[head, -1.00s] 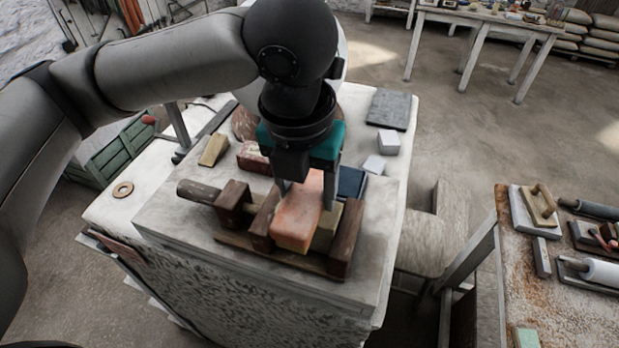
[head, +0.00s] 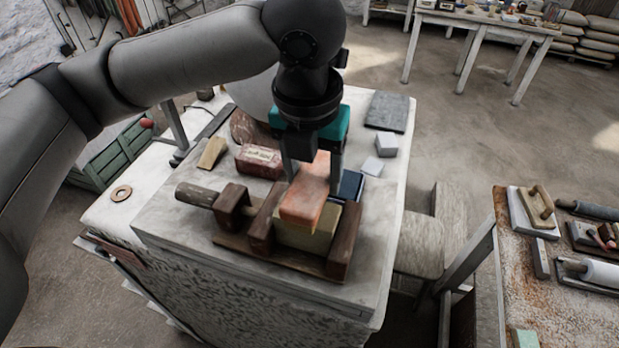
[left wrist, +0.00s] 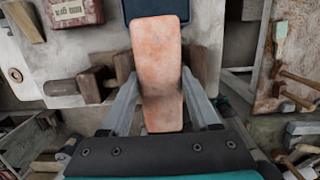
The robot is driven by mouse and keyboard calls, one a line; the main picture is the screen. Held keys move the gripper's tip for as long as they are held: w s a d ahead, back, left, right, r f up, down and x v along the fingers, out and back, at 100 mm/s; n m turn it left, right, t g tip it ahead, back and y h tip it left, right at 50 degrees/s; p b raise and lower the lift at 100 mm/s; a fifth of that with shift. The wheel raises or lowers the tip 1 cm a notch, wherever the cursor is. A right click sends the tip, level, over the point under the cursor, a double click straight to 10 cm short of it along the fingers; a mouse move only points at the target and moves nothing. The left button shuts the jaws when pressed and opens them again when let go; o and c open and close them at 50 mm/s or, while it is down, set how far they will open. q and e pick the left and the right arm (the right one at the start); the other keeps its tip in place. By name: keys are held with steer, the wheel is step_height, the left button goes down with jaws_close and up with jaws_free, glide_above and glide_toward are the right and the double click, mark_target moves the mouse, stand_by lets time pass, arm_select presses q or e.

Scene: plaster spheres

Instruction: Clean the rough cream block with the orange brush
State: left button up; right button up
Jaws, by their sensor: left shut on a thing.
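My left gripper (head: 314,172) is shut on the orange brush (head: 304,202), a long orange-pink block. The brush also shows between the fingers in the left wrist view (left wrist: 158,70). It lies over the far part of the rough cream block (head: 303,236); I cannot tell whether they touch. The cream block sits in a dark wooden vise (head: 343,243), between its two wooden jaws. The near side of the cream block shows below the brush. In the left wrist view the brush hides the cream block. My right gripper is not in view.
On the bench (head: 160,228) behind the vise lie a red labelled block (head: 259,160), a tan wedge (head: 212,153), a dark blue block (head: 350,186), small pale cubes (head: 386,144) and a grey slab (head: 389,111). A rusty-topped table (head: 520,285) with tools stands at right.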

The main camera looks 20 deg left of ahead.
mark_target(305, 193)
arm_select(q)
steer(key=shift+w, duration=0.45)
steer(key=shift+s, duration=0.15)
steer(key=shift+s+a, duration=0.1)
steer(key=shift+s, duration=2.05)
steer(key=shift+w, duration=0.1)
steer(key=shift+w, duration=2.2)
steer(key=shift+s, duration=0.15)
